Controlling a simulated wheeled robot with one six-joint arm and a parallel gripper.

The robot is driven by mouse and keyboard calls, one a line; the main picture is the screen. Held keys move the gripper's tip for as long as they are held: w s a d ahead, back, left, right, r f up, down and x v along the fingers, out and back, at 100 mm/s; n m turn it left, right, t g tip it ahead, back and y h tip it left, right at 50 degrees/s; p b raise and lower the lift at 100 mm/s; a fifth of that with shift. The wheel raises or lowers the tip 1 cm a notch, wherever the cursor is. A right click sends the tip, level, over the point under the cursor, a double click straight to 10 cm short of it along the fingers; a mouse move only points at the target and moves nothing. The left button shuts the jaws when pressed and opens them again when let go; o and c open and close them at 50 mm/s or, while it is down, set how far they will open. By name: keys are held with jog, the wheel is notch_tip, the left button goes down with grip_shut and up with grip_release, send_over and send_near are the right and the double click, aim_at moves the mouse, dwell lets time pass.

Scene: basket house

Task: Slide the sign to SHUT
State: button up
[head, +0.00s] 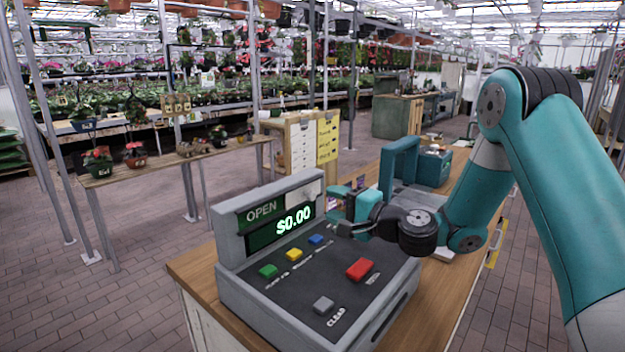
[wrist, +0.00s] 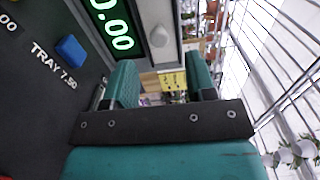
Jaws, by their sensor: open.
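The sign (head: 262,211) reads OPEN on a green plate at the upper left of the grey cash register's raised display panel. A plain pale stretch (head: 307,191) lies to its right. A rounded grey knob (wrist: 158,36) shows in the wrist view on the panel beside the lit price display (wrist: 112,22); I cannot make it out in the head view. My gripper (head: 338,205) is at the panel's right end, right of the sign. In the wrist view my gripper (wrist: 160,78) has its two teal fingers apart and empty, with the knob just beyond the fingertips.
The register's sloped keypad (head: 310,275) has green, yellow, blue, red and grey buttons below my gripper. The register stands on a wooden counter (head: 195,272). A teal device (head: 402,160) stands behind my gripper. Plant shelves (head: 180,158) are farther back left.

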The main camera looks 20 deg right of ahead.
aim_at(314, 197)
jog(key=p+x, duration=0.2)
jog(key=x, duration=0.4)
jog(key=shift+w+a, duration=0.25)
jog(key=shift+w, duration=0.05)
grip_shut()
jog(key=s+a, duration=0.2)
jog(key=a, duration=0.1)
jog(key=s+a, duration=0.2)
jog(key=a, duration=0.1)
jog(key=s+a+b, duration=0.1)
jog(key=s+a, duration=0.2)
jog(key=a, duration=0.1)
jog(key=shift+a+f, duration=0.1)
jog(key=shift+a, duration=0.05)
grip_release()
